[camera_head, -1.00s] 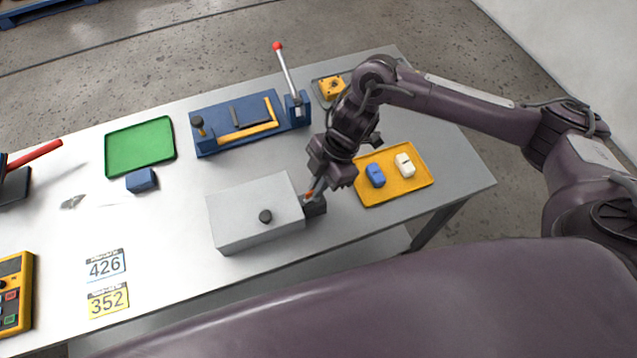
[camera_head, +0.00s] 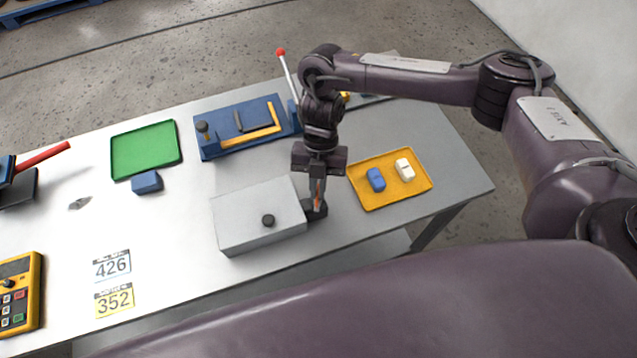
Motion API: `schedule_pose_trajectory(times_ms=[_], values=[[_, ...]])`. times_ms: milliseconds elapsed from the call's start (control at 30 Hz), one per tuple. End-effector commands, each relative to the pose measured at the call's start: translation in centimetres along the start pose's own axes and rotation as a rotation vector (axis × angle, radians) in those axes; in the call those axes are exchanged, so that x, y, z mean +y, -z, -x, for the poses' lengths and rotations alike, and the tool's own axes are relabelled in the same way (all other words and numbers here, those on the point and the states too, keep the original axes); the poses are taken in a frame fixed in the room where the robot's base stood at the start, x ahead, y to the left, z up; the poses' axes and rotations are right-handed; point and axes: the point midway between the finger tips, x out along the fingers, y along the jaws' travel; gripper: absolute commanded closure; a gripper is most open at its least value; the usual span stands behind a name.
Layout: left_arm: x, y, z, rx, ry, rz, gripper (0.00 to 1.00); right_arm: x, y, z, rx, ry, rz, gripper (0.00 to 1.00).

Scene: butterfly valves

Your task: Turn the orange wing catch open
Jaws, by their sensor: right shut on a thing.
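The orange wing catch (camera_head: 318,188) shows as a thin orange strip between the fingers of my right gripper (camera_head: 317,197). The gripper points down and is shut on the catch; the fingers hide most of it. The catch sits at a small black block (camera_head: 318,212) on the right side of a light grey box (camera_head: 250,213) with a black knob (camera_head: 268,220) on its front part. My left gripper is not in view.
A yellow tray (camera_head: 359,192) with a blue and a white piece lies right of the gripper. A green tray (camera_head: 146,148) and blue block (camera_head: 147,182) are left. The table between box and number cards is clear.

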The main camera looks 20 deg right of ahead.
Motion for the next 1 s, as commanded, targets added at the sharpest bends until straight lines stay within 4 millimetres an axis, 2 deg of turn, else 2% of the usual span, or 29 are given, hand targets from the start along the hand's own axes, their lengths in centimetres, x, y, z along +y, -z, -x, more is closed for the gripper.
schedule_pose_trajectory(times_ms=[500,1000], values=[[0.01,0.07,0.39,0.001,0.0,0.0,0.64,0.33,0.0,0.06,-0.003,0.148,0.359,1.0],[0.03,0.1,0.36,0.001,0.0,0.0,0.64,0.34,0.04,0.0,-0.001,0.187,0.456,1.0]])
